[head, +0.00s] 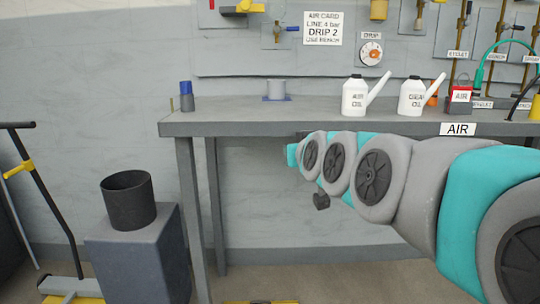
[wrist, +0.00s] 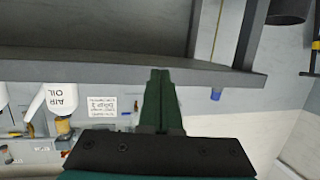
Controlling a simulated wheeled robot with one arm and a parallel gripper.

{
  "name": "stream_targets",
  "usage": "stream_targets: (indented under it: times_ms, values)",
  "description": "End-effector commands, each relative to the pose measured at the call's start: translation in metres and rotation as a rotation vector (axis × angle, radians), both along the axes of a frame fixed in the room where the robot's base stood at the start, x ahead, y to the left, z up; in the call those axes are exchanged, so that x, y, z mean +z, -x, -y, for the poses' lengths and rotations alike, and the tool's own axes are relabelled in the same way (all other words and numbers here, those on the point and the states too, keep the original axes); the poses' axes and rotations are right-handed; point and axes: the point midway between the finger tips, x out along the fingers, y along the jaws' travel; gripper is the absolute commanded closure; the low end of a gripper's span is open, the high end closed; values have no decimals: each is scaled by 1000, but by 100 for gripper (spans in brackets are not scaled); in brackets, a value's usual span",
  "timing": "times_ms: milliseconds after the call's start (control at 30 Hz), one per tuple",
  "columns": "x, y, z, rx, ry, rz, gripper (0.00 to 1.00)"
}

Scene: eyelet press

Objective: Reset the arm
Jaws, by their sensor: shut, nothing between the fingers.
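My arm (head: 375,178) reaches in from the right of the head view, in front of the bench and just below its top edge. The wrist view is upside down. There the fingers overlap the bench edge in the picture; I cannot tell the gap between them.
The grey bench (head: 230,122) carries an air oil can (head: 355,98), a gear oil can (head: 412,98) and a blue-capped bottle (head: 186,97). A dark bucket (head: 128,205) stands on a grey block (head: 135,255) at left. The space under the bench looks mostly clear.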

Motion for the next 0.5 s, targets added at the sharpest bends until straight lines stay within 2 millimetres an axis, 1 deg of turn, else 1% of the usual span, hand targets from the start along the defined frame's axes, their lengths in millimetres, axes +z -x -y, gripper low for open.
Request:
stream_targets:
  times_ms: [33,67,100,167,200,267,300,367,400,467,500]
  values:
    - [-29,15,4,4,16,-102,100]
    - [-48,26,6,8,27,-164,100]
    - [-72,41,10,10,37,-248,100]
    - [-103,65,16,8,55,-366,100]
    - [-124,83,21,5,64,-447,100]
    - [-155,112,30,-5,79,-569,100]
    - [-173,132,36,-13,89,-649,100]
    - [-197,164,46,-30,101,-766,100]
    - [-211,187,52,-42,111,-843,100]
    - [-230,223,62,-64,121,-960,100]
    - [-241,247,69,-81,128,-1037,100]
